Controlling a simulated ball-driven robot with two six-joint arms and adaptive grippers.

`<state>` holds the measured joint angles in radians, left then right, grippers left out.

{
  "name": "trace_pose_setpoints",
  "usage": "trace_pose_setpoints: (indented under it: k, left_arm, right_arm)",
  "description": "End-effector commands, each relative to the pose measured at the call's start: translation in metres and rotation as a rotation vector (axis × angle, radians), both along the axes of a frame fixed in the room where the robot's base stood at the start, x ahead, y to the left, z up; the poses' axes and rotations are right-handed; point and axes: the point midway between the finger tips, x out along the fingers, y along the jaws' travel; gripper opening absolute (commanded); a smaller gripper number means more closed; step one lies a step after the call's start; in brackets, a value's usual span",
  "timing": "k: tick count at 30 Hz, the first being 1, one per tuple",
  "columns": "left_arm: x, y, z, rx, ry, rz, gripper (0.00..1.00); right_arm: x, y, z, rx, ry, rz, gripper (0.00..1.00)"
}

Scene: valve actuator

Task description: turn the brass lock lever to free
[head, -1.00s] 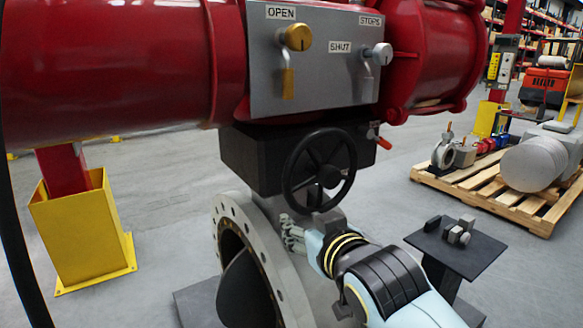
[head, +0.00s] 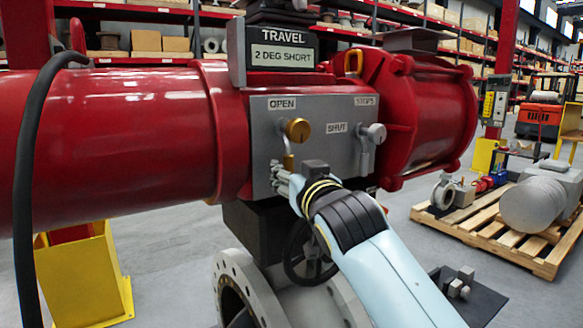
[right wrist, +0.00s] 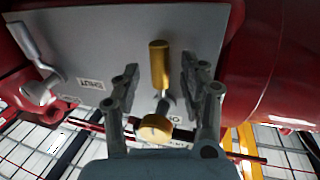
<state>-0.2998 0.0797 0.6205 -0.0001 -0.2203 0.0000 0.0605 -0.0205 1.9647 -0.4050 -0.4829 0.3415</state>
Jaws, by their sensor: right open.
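The brass lock lever has a round brass knob (head: 297,130) on the grey panel (head: 335,162), beside the OPEN label. Its brass handle (head: 289,162) hangs down from the knob. My right gripper (head: 281,178) is at the handle's lower end in the head view and partly covers it. In the right wrist view, where the panel appears upside down, the brass handle (right wrist: 159,65) stands between the two spread fingers of my right gripper (right wrist: 160,80), with gaps on both sides. Contact is not visible. My left gripper is out of view.
A silver lever (head: 372,140) sits right of the brass one, by the STOPS label. A sign (head: 283,48) above reads TRAVEL, 2 DEG SHORT. A black handwheel (head: 305,255) is below, partly behind my arm. A black hose (head: 30,180) runs down the left side.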

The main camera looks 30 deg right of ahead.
Motion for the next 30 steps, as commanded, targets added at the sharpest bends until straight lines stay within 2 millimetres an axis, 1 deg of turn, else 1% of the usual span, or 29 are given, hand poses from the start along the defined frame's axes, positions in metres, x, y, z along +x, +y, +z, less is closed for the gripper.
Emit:
trace_pose_setpoints:
  k: [1,4,12,22,30]
  left_arm:
    - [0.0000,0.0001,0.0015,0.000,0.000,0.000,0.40]
    - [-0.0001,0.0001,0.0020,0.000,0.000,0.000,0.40]
    - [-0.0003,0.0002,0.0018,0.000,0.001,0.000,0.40]
    - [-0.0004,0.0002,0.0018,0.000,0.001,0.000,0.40]
    - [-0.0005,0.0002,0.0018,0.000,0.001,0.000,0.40]
  right_arm:
    - [0.0050,-0.0010,0.0011,0.000,0.000,0.000,0.43]
    - [0.0098,-0.0020,0.0004,0.000,0.000,0.000,0.43]
    - [0.0110,-0.0022,-0.0002,0.000,0.000,0.000,0.43]
    - [0.0108,-0.0021,-0.0001,0.001,0.000,0.000,0.00]
    - [0.0107,-0.0021,-0.0001,0.001,0.000,0.000,0.00]
